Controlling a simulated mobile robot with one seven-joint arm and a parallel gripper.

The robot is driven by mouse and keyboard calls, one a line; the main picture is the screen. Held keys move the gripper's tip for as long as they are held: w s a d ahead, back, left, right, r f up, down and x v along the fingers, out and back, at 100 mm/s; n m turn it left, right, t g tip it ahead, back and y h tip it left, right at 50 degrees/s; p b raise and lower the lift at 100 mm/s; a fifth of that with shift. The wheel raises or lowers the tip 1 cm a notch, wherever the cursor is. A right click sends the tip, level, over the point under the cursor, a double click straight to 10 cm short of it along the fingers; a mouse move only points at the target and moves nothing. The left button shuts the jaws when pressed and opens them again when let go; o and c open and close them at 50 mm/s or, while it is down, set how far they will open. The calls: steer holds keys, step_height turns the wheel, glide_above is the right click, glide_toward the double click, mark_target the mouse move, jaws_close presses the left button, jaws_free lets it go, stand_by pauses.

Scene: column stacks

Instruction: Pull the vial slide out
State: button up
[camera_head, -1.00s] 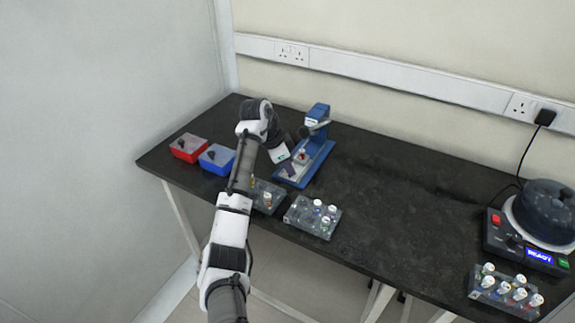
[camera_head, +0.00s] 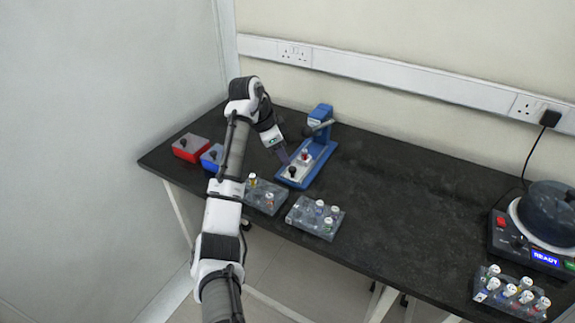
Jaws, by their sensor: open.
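The blue capping device (camera_head: 320,160) stands on the black bench, with a lever arm at its upright head. A pale grey slide (camera_head: 298,168) lies along its base, with a black knob (camera_head: 291,172) at the near end. A vial with a red cap (camera_head: 305,156) stands on the slide, in front of the upright head. My gripper (camera_head: 283,158) is tilted downward just left of the slide, close above and behind the knob, and looks apart from it. Its jaws are open and appear empty; the fingertips are small and dark here.
A red box (camera_head: 190,150) and a blue box (camera_head: 212,158), partly behind my arm, stand at left. Two clear vial racks (camera_head: 262,197) (camera_head: 315,220) sit along the front edge. At right are another vial rack (camera_head: 508,298) and a centrifuge (camera_head: 545,225). The middle bench is clear.

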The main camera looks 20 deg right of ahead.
steer(key=v, duration=0.7)
steer(key=shift+r, duration=0.3)
steer(key=shift+a, duration=0.15)
